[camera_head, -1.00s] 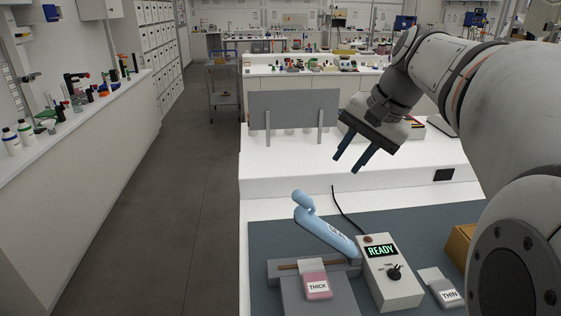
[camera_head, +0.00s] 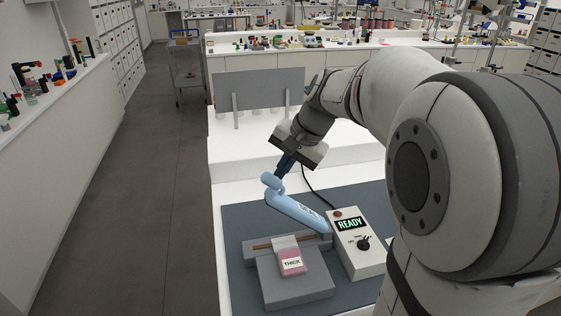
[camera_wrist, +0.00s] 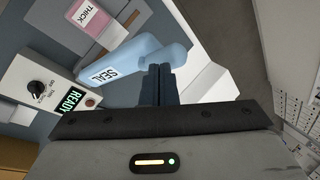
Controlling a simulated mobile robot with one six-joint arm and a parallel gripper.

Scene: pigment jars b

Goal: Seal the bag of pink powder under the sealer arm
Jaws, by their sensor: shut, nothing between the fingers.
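The pink powder bag (camera_head: 291,265), labelled THICK, lies on the grey sealer base (camera_head: 294,291) with its clear top edge across the brown sealing strip (camera_head: 262,246). The blue sealer arm (camera_head: 293,209), marked SEAL, is raised and tilted above the strip, its knob end up at the left. The control box (camera_head: 356,258) reads READY. My gripper (camera_head: 281,171) is shut and empty, just behind the knob end. In the wrist view the shut fingers (camera_wrist: 160,83) are close beside the blue arm (camera_wrist: 130,58); I cannot tell whether they touch. The bag also shows there (camera_wrist: 88,20).
A black cable (camera_head: 318,187) runs behind the blue arm to the control box. A white raised step (camera_head: 240,155) and an upright grey panel (camera_head: 260,87) stand behind. My arm covers the right side of the mat (camera_head: 240,222).

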